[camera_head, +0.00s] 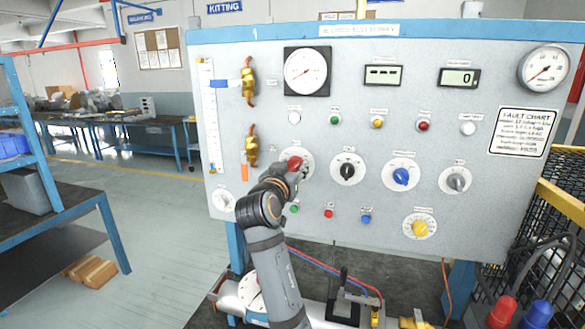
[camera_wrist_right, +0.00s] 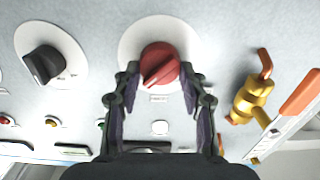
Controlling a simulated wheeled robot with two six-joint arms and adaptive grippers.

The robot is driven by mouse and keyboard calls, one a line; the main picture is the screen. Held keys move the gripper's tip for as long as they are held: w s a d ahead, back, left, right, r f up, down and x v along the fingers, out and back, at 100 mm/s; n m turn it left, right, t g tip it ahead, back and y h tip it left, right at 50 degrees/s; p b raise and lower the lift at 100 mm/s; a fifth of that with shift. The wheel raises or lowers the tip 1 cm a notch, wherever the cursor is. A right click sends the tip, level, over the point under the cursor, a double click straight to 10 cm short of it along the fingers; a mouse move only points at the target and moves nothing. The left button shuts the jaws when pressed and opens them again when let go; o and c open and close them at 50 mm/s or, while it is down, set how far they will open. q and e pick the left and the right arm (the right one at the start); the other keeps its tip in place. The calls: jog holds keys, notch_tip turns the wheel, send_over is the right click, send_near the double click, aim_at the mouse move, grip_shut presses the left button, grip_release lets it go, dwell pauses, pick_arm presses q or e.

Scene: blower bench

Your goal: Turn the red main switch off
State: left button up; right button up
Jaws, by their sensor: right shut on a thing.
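The red main switch (camera_head: 295,163) is a red rotary knob on a white round plate, at the left of the panel's row of knobs. In the right wrist view the red knob (camera_wrist_right: 160,64) sits between the fingertips of my right gripper (camera_wrist_right: 160,78), one finger on each side. In the head view my right gripper (camera_head: 288,172) reaches up to the knob from below and partly hides its plate. The right gripper is shut on the knob. The knob's pointer line looks tilted in the wrist view. My left gripper is in neither view.
A black knob (camera_head: 347,169), a blue knob (camera_head: 401,176) and a grey knob (camera_head: 457,182) lie to the right. A yellow knob (camera_head: 420,228) is lower right. Brass valves (camera_head: 249,83) are at the panel's left. A black bench with hoses lies below.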

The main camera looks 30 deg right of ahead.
jog(key=n+p, duration=0.1)
jog(key=n, duration=0.2)
jog(key=shift+p, duration=0.4)
jog(key=n+p, duration=0.3)
jog(key=n, duration=0.2)
jog(key=shift+w+a+p, duration=0.1)
jog(key=shift+w+p, duration=0.05)
jog(key=shift+p, duration=0.2)
jog(key=n+p, duration=0.3)
jog(key=n, duration=0.2)
jog(key=shift+p, duration=0.4)
jog(key=shift+f+n+p, duration=0.2)
jog(key=shift+n+p, duration=1.9)
jog(key=shift+n, duration=0.3)
jog(key=o, duration=1.2)
jog(key=shift+w+f, duration=0.1)
jog(key=shift+c, duration=0.2)
